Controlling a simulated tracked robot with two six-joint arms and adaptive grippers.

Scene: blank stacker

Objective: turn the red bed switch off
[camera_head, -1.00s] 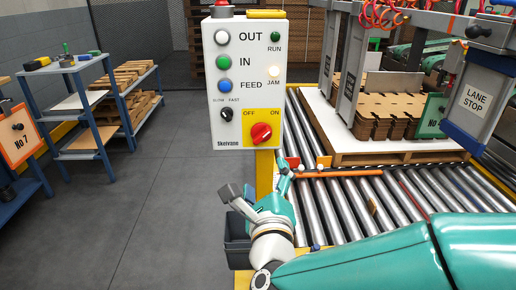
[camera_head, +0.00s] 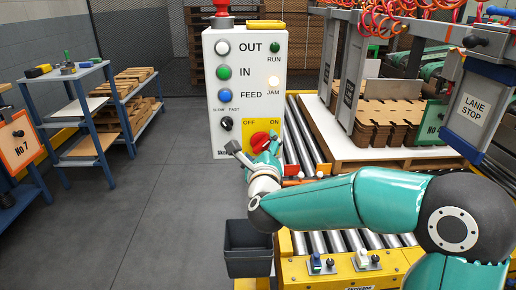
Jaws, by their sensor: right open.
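The red bed switch (camera_head: 260,139) is a round knob on a yellow plate marked OFF on the left and ON on the right. The plate sits low on the white control panel (camera_head: 230,105). My right gripper (camera_head: 253,147) is open just in front of and below the knob, one finger to its left and one to its right. It covers the lower part of the knob and plate. I cannot tell whether the fingers touch the knob, nor clearly read its setting. My left gripper is not in view.
The panel also has white, green and blue buttons, a black SLOW/FAST knob (camera_head: 226,124) and a lit JAM lamp (camera_head: 273,81). A red button tops it. A dark bin (camera_head: 248,250) stands below.

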